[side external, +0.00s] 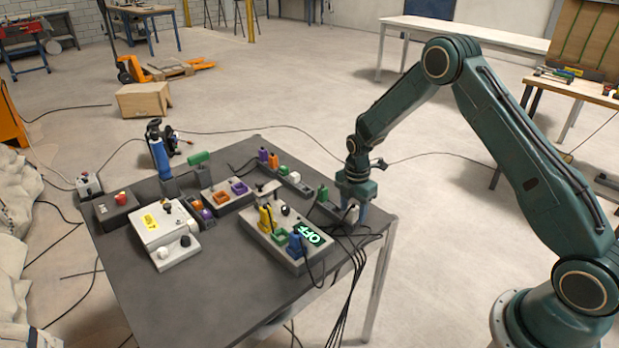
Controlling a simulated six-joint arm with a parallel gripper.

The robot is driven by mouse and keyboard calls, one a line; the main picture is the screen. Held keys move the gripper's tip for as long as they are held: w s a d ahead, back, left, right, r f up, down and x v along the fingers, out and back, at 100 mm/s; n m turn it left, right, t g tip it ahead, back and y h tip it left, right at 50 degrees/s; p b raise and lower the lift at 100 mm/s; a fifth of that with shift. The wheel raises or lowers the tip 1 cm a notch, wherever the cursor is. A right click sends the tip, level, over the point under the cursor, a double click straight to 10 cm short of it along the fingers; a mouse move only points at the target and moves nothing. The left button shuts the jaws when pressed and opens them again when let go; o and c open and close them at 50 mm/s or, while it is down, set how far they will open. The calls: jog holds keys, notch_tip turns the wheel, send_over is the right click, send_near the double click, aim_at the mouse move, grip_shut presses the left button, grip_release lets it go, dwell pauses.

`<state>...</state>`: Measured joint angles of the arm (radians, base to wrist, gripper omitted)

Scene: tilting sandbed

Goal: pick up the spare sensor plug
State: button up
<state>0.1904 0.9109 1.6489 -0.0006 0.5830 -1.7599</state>
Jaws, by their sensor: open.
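My gripper (352,211) is open and points down over the right corner of the grey table. Its fingers are beside a small white piece (349,214) at the end of a dark rack (328,207); I cannot tell whether they touch it. A green plug (323,192) stands upright in the same rack, just left of my gripper. A second dark rack (283,178) behind holds orange, purple, green and white plugs. No label shows which plug is the spare sensor plug. The grey socket panel (268,243) carries a yellow plug (266,219) and a blue plug (295,246).
A lit green display (310,232) on the panel reads OFF, upside down. Cables hang over the table's (205,300) right edge. A white box (160,222), a red-button box (118,206) and a blue-handled tool (160,155) stand left. The table's front is clear.

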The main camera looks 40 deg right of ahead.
aim_at(353, 204)
jog(key=shift+f, duration=0.3)
grip_shut()
dwell(0.3)
jog(key=shift+r, duration=0.2)
notch_tip(353, 204, up, 20)
jog(key=shift+f, duration=0.2)
dwell(0.5)
dwell(0.5)
